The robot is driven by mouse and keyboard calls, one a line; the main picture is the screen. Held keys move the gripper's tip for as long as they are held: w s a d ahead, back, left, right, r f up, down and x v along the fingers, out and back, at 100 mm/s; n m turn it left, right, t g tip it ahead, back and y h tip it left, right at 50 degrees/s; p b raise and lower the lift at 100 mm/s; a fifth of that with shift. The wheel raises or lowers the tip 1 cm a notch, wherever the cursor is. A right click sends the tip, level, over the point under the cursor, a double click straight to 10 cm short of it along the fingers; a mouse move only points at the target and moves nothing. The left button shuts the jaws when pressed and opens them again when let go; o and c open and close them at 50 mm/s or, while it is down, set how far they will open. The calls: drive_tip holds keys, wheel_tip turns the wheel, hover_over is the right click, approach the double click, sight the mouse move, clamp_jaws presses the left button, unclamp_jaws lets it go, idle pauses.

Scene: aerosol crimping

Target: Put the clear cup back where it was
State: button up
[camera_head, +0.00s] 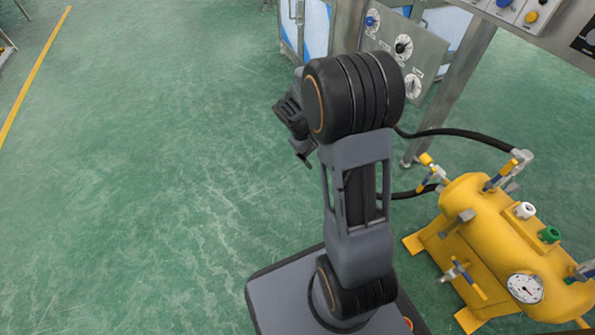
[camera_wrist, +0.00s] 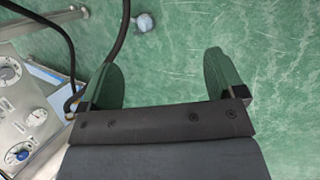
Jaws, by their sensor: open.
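No clear cup can be made out in either view. In the wrist view my gripper (camera_wrist: 160,80) is open, its two dark fingers wide apart with only green floor showing between them. In the head view my gripper (camera_head: 300,150) is partly hidden behind my arm and hangs over the floor, to the left of the dial panel.
A steel panel with dials (camera_head: 409,62) stands at the upper right; it shows in the wrist view too (camera_wrist: 12,122). A yellow tank (camera_head: 490,235) with valves and a gauge is at right. Black hoses (camera_head: 460,132) run near my arm. The left floor (camera_head: 130,190) is clear.

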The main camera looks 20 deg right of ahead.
drive_tip(key=s+a+r+m+t+y, duration=0.2)
drive_tip(key=s+a+r+t+y, duration=0.2)
drive_tip(key=s+a+r, duration=0.6)
drive_tip(key=shift+s+a+r+m+t+y, duration=0.2)
drive_tip(key=shift+s+a+m+t+y, duration=0.15)
drive_tip(key=shift+s+a+t, duration=0.4)
drive_tip(key=shift+a, duration=0.15)
